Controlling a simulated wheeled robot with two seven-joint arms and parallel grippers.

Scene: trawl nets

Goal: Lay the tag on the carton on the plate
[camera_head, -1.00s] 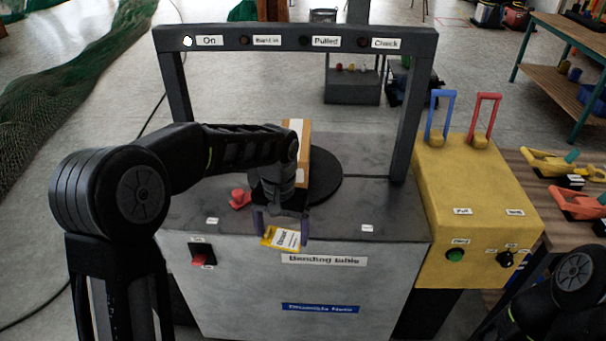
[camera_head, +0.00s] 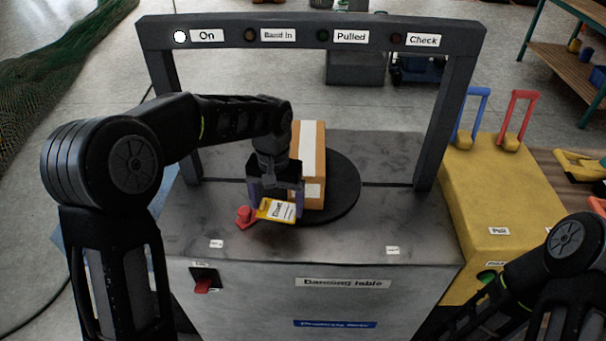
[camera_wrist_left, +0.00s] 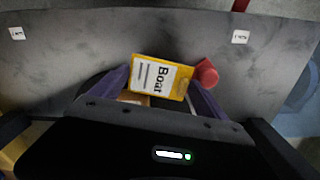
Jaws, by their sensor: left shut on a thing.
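The yellow tag (camera_head: 277,209) with a white label hangs in my left gripper (camera_head: 274,203), which is shut on it. In the left wrist view the tag (camera_wrist_left: 160,78) shows the word "Boat" between the two purple fingers. The brown carton (camera_head: 312,165) with a white strip stands on the round dark plate (camera_head: 345,190) on the banding table. The gripper and tag are just in front and to the left of the carton, above the table; the gripper hides part of both carton and plate. My right gripper is not in view.
A grey frame (camera_head: 310,32) with labelled lamps arches over the table. A red knob (camera_head: 245,216) sits on the table close to the tag. A yellow box (camera_head: 490,220) with blue and red handles stands at the right. The table's right side is clear.

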